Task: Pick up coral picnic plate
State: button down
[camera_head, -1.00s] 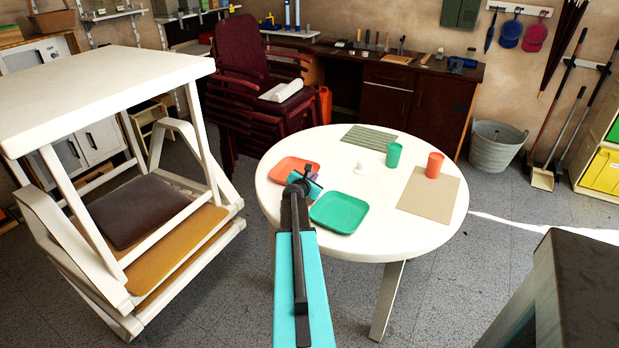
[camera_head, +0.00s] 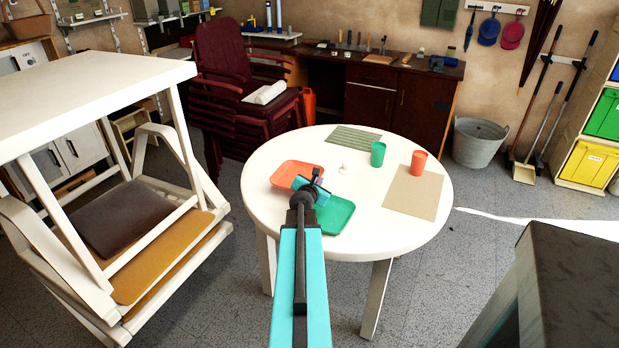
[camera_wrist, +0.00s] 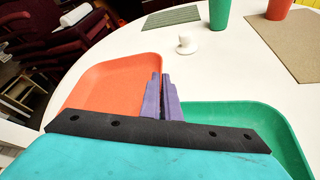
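The coral picnic plate (camera_head: 288,172) lies flat on the left part of the round white table (camera_head: 262,208). It fills the left of the wrist view (camera_wrist: 105,85). My gripper (camera_head: 318,180) is low by the plate's right side, between it and the green plate (camera_head: 337,215). In the wrist view its purple fingers (camera_wrist: 161,80) are together, empty, beside the coral plate's right rim. Whether they touch the rim is unclear. My gripper body hides the plate's near edge.
A small white object (camera_head: 343,168), a green cup (camera_head: 377,154) and an orange cup (camera_head: 418,163) stand farther back. A green striped mat (camera_head: 353,138) and a tan mat (camera_head: 413,195) lie on the table. A white swing seat (camera_head: 95,75) stands left.

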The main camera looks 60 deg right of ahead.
jog(key=shift+s+a+r+p, duration=0.1)
jog(key=shift+s+a, duration=0.2)
jog(key=shift+s, duration=0.55)
jog(key=shift+s+a+r+p, duration=0.1)
jog(key=shift+s+a, duration=0.2)
jog(key=shift+s, duration=0.6)
jog(key=shift+s+a+r+p, duration=0.1)
jog(key=shift+s+a, duration=0.2)
jog(key=shift+s, duration=0.55)
